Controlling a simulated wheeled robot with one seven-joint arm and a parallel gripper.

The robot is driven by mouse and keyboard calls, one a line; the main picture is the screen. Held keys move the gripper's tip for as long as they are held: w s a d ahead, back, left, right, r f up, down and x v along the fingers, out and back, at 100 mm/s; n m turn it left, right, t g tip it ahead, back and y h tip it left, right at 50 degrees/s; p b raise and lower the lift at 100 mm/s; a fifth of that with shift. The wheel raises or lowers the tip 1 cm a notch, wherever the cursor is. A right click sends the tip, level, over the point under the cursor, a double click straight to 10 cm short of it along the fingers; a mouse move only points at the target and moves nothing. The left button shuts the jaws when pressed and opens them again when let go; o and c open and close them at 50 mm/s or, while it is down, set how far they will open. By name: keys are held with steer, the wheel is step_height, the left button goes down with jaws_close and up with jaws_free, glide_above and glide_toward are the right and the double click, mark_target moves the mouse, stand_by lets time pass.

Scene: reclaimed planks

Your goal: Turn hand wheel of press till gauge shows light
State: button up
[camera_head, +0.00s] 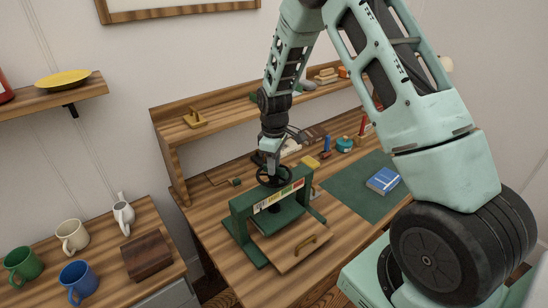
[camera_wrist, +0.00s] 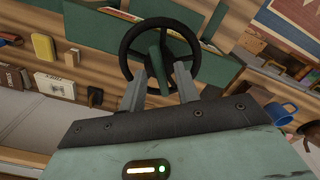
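The green press (camera_head: 241,208) stands on the wooden workbench, and its black hand wheel (camera_head: 286,179) lies flat on top. The gauge (camera_head: 280,195) is a strip of pale, yellow and red bands on the press's front beam; its pointer is too small to read. My gripper (camera_head: 271,158) points down just above the wheel. In the wrist view, the hand wheel (camera_wrist: 126,48) lies beyond my gripper (camera_wrist: 160,68). Its two fingers are apart and overlap the wheel's near part. I cannot tell whether they touch it.
A wooden board with a handle (camera_head: 292,247) lies at the press's front. A green mat (camera_head: 345,198) with a blue book (camera_head: 383,180) is to the right. A raised shelf (camera_head: 225,118) runs behind. Mugs (camera_head: 79,281) and a wooden box (camera_head: 147,256) stand on the left cabinet.

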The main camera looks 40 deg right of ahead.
step_height(320, 180, up, 17)
steer(key=b, duration=0.4)
steer(key=shift+r, duration=0.2)
stand_by(1.1)
